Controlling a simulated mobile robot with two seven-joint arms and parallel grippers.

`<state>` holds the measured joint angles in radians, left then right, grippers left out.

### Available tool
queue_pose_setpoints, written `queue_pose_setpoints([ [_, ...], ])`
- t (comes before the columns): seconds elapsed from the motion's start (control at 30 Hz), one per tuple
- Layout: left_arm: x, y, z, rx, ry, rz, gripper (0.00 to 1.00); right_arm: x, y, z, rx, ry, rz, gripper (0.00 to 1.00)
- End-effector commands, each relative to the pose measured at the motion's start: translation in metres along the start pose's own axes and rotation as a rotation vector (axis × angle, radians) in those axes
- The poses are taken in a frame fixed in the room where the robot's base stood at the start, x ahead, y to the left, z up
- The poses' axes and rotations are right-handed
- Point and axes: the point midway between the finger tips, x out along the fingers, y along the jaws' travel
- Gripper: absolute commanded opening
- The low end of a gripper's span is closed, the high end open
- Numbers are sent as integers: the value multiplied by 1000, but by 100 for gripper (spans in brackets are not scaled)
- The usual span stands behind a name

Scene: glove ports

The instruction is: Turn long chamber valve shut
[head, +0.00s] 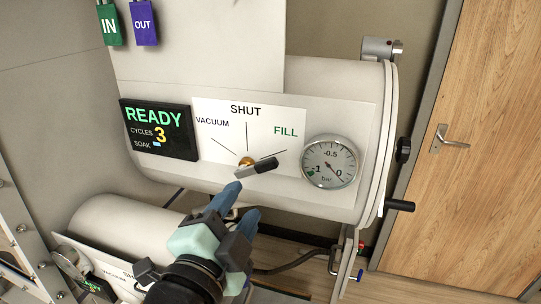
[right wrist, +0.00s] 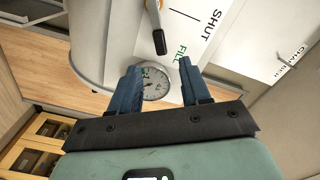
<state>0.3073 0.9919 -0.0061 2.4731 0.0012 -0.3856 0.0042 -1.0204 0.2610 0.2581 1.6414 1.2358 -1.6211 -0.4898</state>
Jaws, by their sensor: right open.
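The valve handle (head: 262,167), a dark lever on a brass hub, sits on the white dial plate (head: 215,113) of the large upper chamber. The plate reads VACUUM, SHUT and FILL, and the lever points right, towards the FILL line. My right gripper (head: 240,204) is just below the lever in the head view, open and apart from it. In the right wrist view the open blue fingers (right wrist: 159,68) have nothing between them, and the lever (right wrist: 159,40) lies beyond them. My left gripper is not in view.
A round pressure gauge (head: 329,163) is right of the lever, and a READY display (head: 158,129) is left. A smaller chamber (head: 125,222) with its own panel lies below. A black side handle (head: 399,205) juts out at the chamber's right end. A wooden door (head: 475,150) stands right.

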Motion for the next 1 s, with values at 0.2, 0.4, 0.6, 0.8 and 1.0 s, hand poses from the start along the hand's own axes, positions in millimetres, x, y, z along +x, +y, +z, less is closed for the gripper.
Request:
queue_pose_setpoints([
  [0.2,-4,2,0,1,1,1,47,41,0,-1,-1,6,3,47],
  [0.4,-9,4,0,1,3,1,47,84,0,-1,-2,6,2,47],
  [0.6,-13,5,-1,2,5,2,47,114,0,0,-2,3,1,47],
  [0.8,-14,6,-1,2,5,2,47,126,0,0,-1,2,0,47],
  [1.0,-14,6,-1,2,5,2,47,127,0,0,-1,2,0,47],
])
